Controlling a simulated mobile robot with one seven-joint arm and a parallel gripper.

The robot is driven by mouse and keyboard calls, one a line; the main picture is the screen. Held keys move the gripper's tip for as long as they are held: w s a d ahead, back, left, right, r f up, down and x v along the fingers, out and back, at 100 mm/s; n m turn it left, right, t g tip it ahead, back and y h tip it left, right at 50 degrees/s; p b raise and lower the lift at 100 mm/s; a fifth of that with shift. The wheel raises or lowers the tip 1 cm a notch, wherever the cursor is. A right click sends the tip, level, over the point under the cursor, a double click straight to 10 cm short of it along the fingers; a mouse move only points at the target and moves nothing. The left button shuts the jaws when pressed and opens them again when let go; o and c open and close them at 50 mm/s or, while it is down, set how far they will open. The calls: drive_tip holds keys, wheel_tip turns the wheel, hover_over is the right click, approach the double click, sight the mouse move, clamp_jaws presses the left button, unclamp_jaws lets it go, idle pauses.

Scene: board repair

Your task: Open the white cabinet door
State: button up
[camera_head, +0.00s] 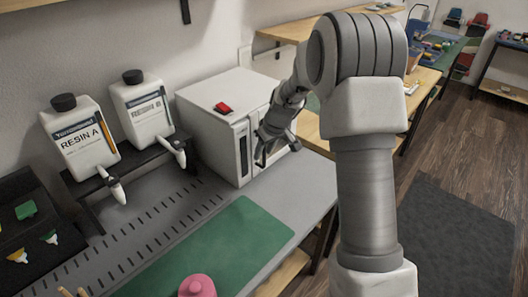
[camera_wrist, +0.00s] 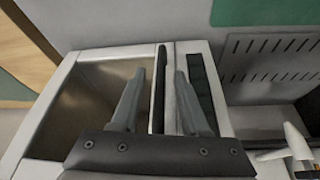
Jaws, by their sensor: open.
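The white cabinet (camera_head: 215,112) is a box standing on the grey bench against the wall. Its front faces right, and my arm hides part of it. In the wrist view its front (camera_wrist: 68,65) shows a brownish framed door panel (camera_wrist: 95,90) and a narrow strip with a dark panel (camera_wrist: 200,85). A dark upright bar (camera_wrist: 158,85), seemingly the door handle, lies between them. My gripper (camera_head: 262,158) is at the cabinet front. In the wrist view its open fingers (camera_wrist: 160,75) stand on either side of the bar. I cannot tell whether they touch it. The door looks closed.
Two resin bottles (camera_head: 82,138) (camera_head: 144,108) stand on a dark rack to the left. A green mat (camera_head: 215,245) lies on the bench in front. Open floor (camera_head: 455,220) is to the right.

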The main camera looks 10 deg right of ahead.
drive_tip(key=shift+c, duration=0.3)
clamp_jaws()
idle(1.2)
